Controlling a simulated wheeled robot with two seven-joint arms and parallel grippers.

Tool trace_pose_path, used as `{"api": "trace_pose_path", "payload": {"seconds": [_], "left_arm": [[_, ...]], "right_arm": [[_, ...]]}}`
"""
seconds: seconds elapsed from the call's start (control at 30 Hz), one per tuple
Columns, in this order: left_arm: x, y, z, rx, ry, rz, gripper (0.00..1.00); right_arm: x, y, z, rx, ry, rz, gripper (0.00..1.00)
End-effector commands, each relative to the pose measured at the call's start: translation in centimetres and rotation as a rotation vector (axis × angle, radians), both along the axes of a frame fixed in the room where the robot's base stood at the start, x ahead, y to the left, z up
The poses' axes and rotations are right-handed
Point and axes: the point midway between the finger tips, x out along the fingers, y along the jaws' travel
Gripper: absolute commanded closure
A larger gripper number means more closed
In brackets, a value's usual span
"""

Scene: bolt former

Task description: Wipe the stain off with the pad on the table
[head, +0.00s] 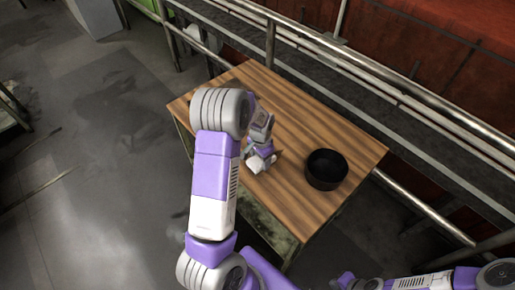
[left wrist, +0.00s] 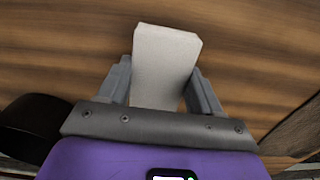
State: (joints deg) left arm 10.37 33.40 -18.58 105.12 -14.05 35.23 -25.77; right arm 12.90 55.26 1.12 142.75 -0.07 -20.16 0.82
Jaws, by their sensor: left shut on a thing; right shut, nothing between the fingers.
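A pale grey-white pad (left wrist: 165,65) is held between the two fingers of my left gripper (left wrist: 162,88) in the left wrist view. The wood-grained table top lies behind it. In the head view my left gripper (head: 260,160) points down at the wooden table (head: 305,120), left of the black bowl. The pad's pale end (head: 256,166) shows at its fingertips, close to the table top. I cannot tell whether it touches the wood. I see no stain clearly; my arm hides part of the table. My right arm shows at the bottom right, but its gripper is not in view.
A round black bowl (head: 326,169) stands on the table right of my left gripper. Its dark side also shows in the left wrist view (left wrist: 30,125). Metal railings (head: 400,105) run along the table's far side. The table's far right corner is clear.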

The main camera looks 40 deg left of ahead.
Motion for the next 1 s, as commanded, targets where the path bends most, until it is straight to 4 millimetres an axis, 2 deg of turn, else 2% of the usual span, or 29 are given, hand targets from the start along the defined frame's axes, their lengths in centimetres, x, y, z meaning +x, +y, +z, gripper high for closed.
{"api": "trace_pose_path", "payload": {"seconds": [0.03,0.6,1.0], "left_arm": [[0.2,0.0,1.0,0.001,-0.004,-0.002,0.64],[0.4,-0.3,6.1,0.001,-0.006,-0.007,0.64],[0.5,-0.4,6.5,0.001,-0.005,-0.008,0.64]], "right_arm": [[0.0,0.0,0.8,0.000,-0.001,0.001,1.00],[0.0,0.0,4.5,0.000,-0.001,0.000,1.00],[0.0,0.0,4.7,0.000,-0.001,0.000,1.00]]}}
